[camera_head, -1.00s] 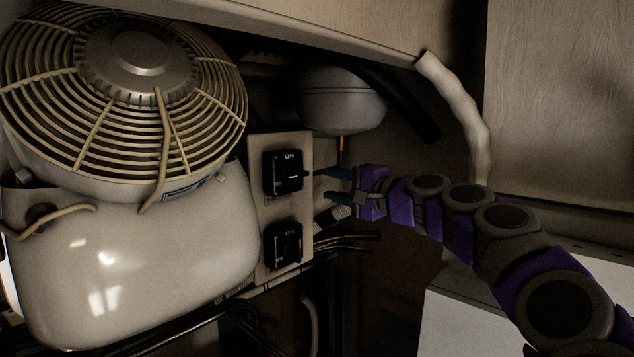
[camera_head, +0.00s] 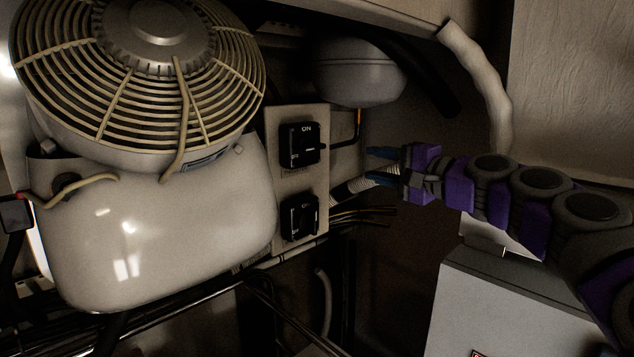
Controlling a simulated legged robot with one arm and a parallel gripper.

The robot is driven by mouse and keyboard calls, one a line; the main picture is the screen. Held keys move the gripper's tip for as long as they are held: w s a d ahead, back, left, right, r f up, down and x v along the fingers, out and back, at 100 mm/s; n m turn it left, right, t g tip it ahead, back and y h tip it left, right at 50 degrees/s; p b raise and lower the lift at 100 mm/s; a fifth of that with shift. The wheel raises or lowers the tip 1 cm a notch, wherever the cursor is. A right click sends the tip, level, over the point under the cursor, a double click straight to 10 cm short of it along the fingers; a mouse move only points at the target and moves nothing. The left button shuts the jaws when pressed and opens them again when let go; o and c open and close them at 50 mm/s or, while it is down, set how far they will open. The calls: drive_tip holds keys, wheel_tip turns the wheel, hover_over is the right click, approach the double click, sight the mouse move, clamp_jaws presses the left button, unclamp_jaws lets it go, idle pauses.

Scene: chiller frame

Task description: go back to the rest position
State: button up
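My gripper (camera_head: 384,166) is at the right of the switch plate, at the end of my purple and grey arm, which comes in from the right edge. Its two dark blue fingers point left and stand apart, with nothing seen between them. The pale switch plate (camera_head: 285,187) carries two black switches. The upper switch (camera_head: 299,146) has "ON" printed at its top. The lower switch (camera_head: 299,217) is of the same kind. A gap shows between my fingertips and both switches. My gripper appears clear of the plate.
A large fan with a wire guard (camera_head: 140,85) and a glossy compressor housing (camera_head: 165,235) fill the left. A round grey tank (camera_head: 358,72) hangs above my gripper. A corrugated hose and several cables (camera_head: 365,215) run just below it. A pale box (camera_head: 500,305) stands at lower right.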

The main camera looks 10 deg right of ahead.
drive_tip(key=s+a+f+n+g+h+b, duration=0.1)
drive_tip(key=s+a+f+n+g, duration=0.35)
drive_tip(key=s+a+f, duration=0.4)
drive_tip(key=s+a+f+n+g+b, duration=0.1)
drive_tip(key=s+a+f+n+g, duration=0.4)
drive_tip(key=a+f, duration=0.55)
drive_tip(key=s+d+f+g+h+b, duration=0.1)
drive_tip(key=s+d+f+g+h, duration=0.2)
drive_tip(key=s+f, duration=0.9)
drive_tip(key=s+d+f+n+g+h+b, duration=0.1)
drive_tip(key=s+d+f+g+h, duration=0.3)
drive_tip(key=s+f, duration=0.8)
drive_tip(key=s+d+h, duration=0.2)
drive_tip(key=s, duration=0.1)
drive_tip(key=shift+s+d+f+b, duration=0.15)
drive_tip(key=shift+d+f+b, duration=0.15)
drive_tip(key=shift+d, duration=0.05)
drive_tip(key=shift+n, duration=0.25)
